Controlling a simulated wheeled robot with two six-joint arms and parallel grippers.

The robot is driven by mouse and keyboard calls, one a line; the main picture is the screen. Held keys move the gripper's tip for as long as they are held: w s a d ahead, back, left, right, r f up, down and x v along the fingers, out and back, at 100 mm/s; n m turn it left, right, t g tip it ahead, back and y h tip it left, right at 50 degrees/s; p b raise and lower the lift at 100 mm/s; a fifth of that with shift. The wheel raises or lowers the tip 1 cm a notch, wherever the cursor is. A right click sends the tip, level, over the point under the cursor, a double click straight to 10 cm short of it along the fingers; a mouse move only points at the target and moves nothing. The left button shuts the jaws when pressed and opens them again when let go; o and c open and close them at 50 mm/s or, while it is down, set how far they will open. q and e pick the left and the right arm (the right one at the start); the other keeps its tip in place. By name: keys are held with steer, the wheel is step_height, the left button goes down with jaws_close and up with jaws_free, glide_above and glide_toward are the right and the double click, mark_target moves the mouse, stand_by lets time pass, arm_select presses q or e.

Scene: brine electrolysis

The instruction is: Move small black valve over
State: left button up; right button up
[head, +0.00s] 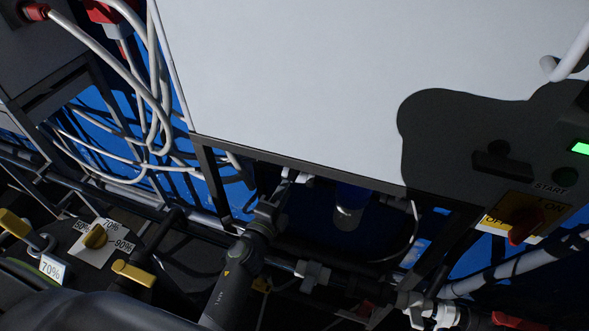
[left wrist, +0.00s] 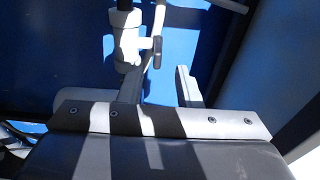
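A small black valve lever (left wrist: 157,52) shows in the left wrist view, beside a white pipe fitting (left wrist: 127,42). My left gripper (left wrist: 160,78) is open there, one finger on each side of the picture's middle. The lever appears between and beyond the fingertips. I cannot tell whether a finger touches it. In the head view my left gripper (head: 294,177) reaches up under the lower edge of a white panel; the lever cannot be made out there. My right gripper is not in view.
The large white panel (head: 290,80) overhangs the work area. A blue-topped cylinder (head: 348,210) hangs right of my gripper. Pipes with a red-handled valve (head: 512,321) run below. A dial (head: 95,237) and yellow handles stand left; a red switch (head: 525,224) is at right.

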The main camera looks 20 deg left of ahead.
mark_target(295, 172)
arm_select(q)
steer(key=w, duration=0.5)
steer(key=w+b, duration=0.1)
steer(key=w, duration=0.2)
steer(key=shift+d+f, duration=0.2)
steer(key=shift+d, duration=0.15)
steer(key=shift+s, duration=0.1)
jaws_close()
